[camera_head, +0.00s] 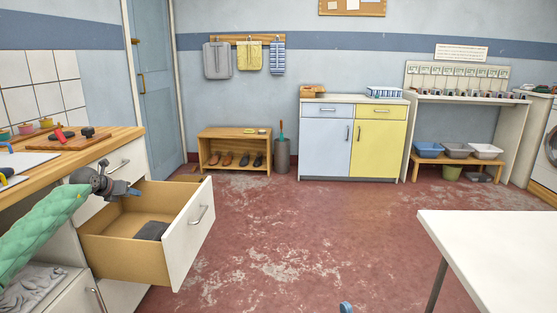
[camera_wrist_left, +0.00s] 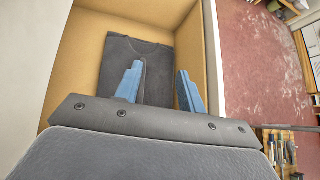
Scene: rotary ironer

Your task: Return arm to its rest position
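My left arm comes in from the left in a green padded sleeve. My left gripper (camera_head: 134,191) is above the back part of an open wooden drawer (camera_head: 125,259) with a white front. In the left wrist view its two blue fingers (camera_wrist_left: 160,90) are apart with nothing between them. A dark folded shirt (camera_head: 152,231) lies flat inside the drawer; in the left wrist view the shirt (camera_wrist_left: 118,58) is below and beyond the fingertips, partly hidden by them.
A wooden counter (camera_head: 110,143) stands above the drawer at the left. A white table (camera_head: 500,240) is at the right front. The red floor (camera_head: 300,230) between them is mostly clear. A shoe bench (camera_head: 234,134) and a blue and yellow cabinet (camera_head: 352,150) stand along the back wall.

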